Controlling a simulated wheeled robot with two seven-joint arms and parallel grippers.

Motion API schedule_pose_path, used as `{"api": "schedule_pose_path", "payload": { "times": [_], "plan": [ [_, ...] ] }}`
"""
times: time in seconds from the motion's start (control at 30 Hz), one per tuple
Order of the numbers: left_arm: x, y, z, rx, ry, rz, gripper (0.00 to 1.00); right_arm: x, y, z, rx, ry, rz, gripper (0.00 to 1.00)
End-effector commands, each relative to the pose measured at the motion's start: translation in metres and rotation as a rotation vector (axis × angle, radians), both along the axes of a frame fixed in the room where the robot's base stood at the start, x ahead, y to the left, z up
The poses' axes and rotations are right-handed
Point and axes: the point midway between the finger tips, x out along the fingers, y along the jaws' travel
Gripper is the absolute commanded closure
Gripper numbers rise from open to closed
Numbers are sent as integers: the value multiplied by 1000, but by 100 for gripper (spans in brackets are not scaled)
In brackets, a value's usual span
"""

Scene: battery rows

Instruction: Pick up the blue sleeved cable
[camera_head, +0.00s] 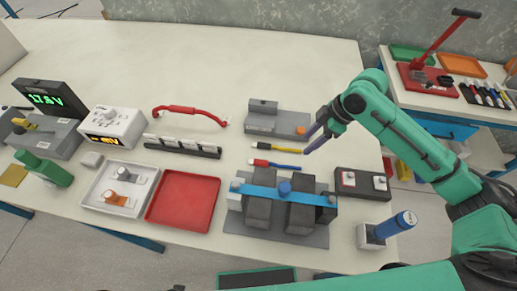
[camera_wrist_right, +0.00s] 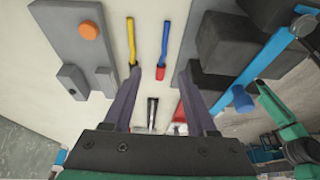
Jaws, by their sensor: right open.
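The blue sleeved cable (camera_head: 286,166) lies flat on the table, a thin blue piece with a red part towards its left end. It also shows in the right wrist view (camera_wrist_right: 164,45), lying lengthwise between the finger lines. A similar yellow cable (camera_head: 280,149) lies beside it, also in the right wrist view (camera_wrist_right: 131,45). My right gripper (camera_head: 310,143) is open and empty, near the right ends of both cables. In the right wrist view its fingertips (camera_wrist_right: 158,72) stand apart, with the cables beyond them. My left gripper is not in view.
A grey fixture with an orange button (camera_head: 301,130) stands behind the cables. A grey clamp stand with a blue bar (camera_head: 262,192) stands in front. A black strip (camera_head: 183,148), a red tray (camera_head: 183,200) and a red handle (camera_head: 188,110) are to the left.

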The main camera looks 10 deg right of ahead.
Motion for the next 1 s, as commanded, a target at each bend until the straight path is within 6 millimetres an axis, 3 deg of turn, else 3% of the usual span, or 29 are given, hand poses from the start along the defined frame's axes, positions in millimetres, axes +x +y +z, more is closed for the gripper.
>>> {"api": "schedule_pose_path", "payload": {
  "times": [0.17,0.3,0.4,0.7,0.93,0.97,1.0],
  "plan": [
    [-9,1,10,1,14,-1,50,2,15,-34,3,8,-1,43],
    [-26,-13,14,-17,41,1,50,6,28,-66,3,6,-3,43],
    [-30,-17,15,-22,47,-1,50,8,33,-80,4,3,-4,43],
    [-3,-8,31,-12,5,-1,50,15,51,-125,3,3,-5,43],
    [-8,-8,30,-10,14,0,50,16,53,-131,2,0,-5,43],
    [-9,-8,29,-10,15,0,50,16,52,-131,2,0,-5,50],
    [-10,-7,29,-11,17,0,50,16,52,-131,2,0,-5,65]
  ]
}}
